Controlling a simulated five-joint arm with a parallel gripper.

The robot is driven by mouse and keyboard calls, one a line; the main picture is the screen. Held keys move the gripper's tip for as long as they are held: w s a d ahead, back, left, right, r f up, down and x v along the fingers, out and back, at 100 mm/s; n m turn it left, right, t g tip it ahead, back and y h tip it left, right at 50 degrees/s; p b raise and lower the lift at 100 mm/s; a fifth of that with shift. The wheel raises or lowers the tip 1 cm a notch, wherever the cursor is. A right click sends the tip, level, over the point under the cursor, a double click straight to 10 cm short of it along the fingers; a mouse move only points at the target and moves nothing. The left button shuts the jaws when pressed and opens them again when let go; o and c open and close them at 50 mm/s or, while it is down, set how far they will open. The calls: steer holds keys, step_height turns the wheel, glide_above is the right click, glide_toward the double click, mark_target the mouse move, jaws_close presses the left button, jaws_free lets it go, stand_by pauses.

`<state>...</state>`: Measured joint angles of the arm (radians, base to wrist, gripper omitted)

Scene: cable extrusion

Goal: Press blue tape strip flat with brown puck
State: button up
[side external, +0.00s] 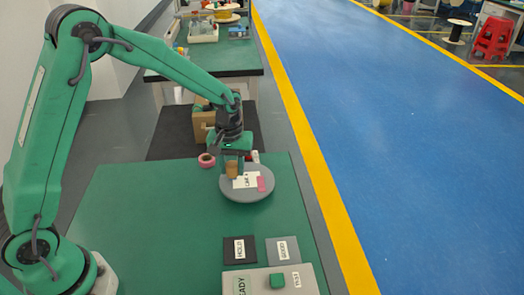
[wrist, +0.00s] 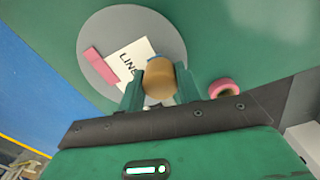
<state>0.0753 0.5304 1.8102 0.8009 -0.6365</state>
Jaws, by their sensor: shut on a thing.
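A brown puck (side external: 232,170) is held between the fingers of my gripper (side external: 234,157). In the wrist view the puck (wrist: 159,77) sits between both fingers of my gripper (wrist: 159,90) and hides part of a white card (wrist: 124,62) lettered "LINE". The card lies on a round grey plate (side external: 247,194). A pink strip (wrist: 100,65) lies along the card's edge, and it also shows in the side view (side external: 261,184).
A pink tape roll (side external: 207,160) stands on the green table (side external: 150,220) left of the plate. A "HOLD" tile (side external: 239,259), a "GOOD" tile (side external: 283,242) and a box with a green button (side external: 277,281) are in front.

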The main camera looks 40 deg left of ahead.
steer(key=shift+f, duration=0.75)
stand_by(1.8)
steer(key=shift+r, duration=0.1)
steer(key=shift+r, duration=3.55)
